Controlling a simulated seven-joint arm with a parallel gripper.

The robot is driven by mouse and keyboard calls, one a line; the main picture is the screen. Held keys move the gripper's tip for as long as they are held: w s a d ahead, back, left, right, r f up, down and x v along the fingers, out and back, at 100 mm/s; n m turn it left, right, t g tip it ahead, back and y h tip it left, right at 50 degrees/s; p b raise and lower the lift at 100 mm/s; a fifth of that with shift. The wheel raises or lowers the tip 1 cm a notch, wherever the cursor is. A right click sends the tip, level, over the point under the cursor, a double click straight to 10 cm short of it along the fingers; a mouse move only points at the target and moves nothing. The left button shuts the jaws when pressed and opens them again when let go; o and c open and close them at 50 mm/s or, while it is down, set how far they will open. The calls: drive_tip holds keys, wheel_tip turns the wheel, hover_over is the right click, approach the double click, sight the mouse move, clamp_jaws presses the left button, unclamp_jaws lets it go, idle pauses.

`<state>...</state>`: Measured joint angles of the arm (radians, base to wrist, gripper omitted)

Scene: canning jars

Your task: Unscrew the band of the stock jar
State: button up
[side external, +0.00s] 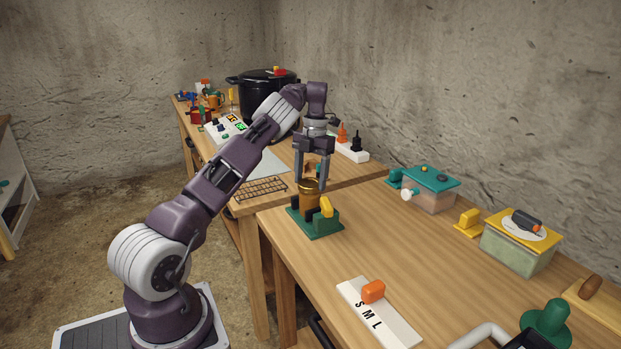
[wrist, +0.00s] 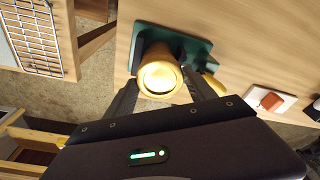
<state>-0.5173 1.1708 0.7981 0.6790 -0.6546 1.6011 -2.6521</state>
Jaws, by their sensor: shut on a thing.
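The stock jar (side external: 309,201) stands upright in a green holder (side external: 314,221) with a yellow clamp piece (side external: 326,207), near the left corner of the front table. Its gold band (side external: 309,184) is at the top of the jar. My gripper (side external: 312,182) points straight down over the jar, with its fingers on either side of the band, shut on it. In the wrist view the gold band (wrist: 159,77) shows from above between the fingers, with a bright lid in its middle. The green holder (wrist: 198,48) lies beneath it.
A wire rack (side external: 262,189) lies on the back table, with a large black pot (side external: 268,92) farther behind. A white S-M-L strip with an orange slider (side external: 373,291) lies toward the front. Lidded boxes (side external: 517,247) stand at right. The table between is clear.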

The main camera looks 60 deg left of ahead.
drive_tip(key=n, duration=0.4)
drive_tip(key=shift+h, duration=0.3)
drive_tip(key=o, duration=1.6)
drive_tip(key=shift+o, duration=0.2)
drive_tip(key=shift+t, duration=0.3)
